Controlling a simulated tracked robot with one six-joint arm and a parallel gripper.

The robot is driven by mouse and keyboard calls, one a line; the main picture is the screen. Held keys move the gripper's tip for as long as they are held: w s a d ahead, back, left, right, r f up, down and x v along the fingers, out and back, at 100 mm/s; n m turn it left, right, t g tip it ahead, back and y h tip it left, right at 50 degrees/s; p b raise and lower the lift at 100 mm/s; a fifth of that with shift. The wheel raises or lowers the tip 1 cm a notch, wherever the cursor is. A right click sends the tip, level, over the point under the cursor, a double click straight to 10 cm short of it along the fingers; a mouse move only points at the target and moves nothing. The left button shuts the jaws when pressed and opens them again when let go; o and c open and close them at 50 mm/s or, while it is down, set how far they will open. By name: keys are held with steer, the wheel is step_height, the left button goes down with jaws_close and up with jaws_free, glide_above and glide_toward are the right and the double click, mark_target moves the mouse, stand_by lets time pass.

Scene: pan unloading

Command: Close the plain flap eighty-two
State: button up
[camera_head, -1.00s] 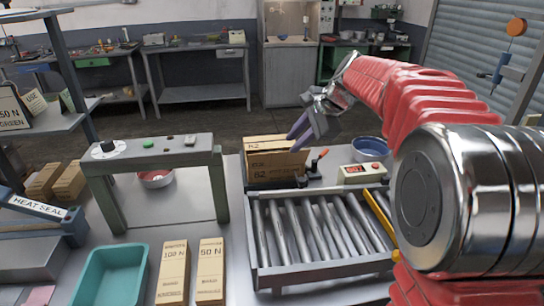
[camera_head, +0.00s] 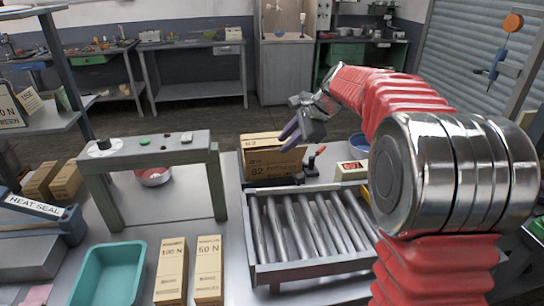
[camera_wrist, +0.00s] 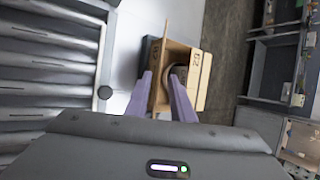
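A cardboard box (camera_head: 272,170) marked 82 stands behind the roller conveyor in the head view. A marked cardboard panel (camera_head: 262,139) stands up at its back. In the wrist view the box (camera_wrist: 203,82) is open at the top, with a dark round thing partly visible inside. My gripper (camera_head: 289,133) is at the box's upper right edge in the head view. In the wrist view my gripper (camera_wrist: 160,90) has its two purple fingers apart, reaching over the box's near side. Whether the fingers touch the cardboard, I cannot tell. Which panel is the plain flap is unclear.
The roller conveyor (camera_head: 252,240) lies in front of the box. A red-knobbed lever (camera_head: 318,153) and a small display unit (camera_head: 350,171) stand right of the box. A green-grey gantry (camera_head: 150,150) stands left. A teal tray (camera_head: 108,275) and two cartons (camera_head: 171,270) are at the front.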

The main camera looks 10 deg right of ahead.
mark_target(272, 154)
steer(key=x, duration=0.9)
steer(key=shift+w+a+f, duration=0.1)
steer(key=shift+w+f, duration=0.1)
steer(key=shift+f, duration=0.15)
steer(key=shift+c, duration=0.6)
jaws_close()
stand_by(0.3)
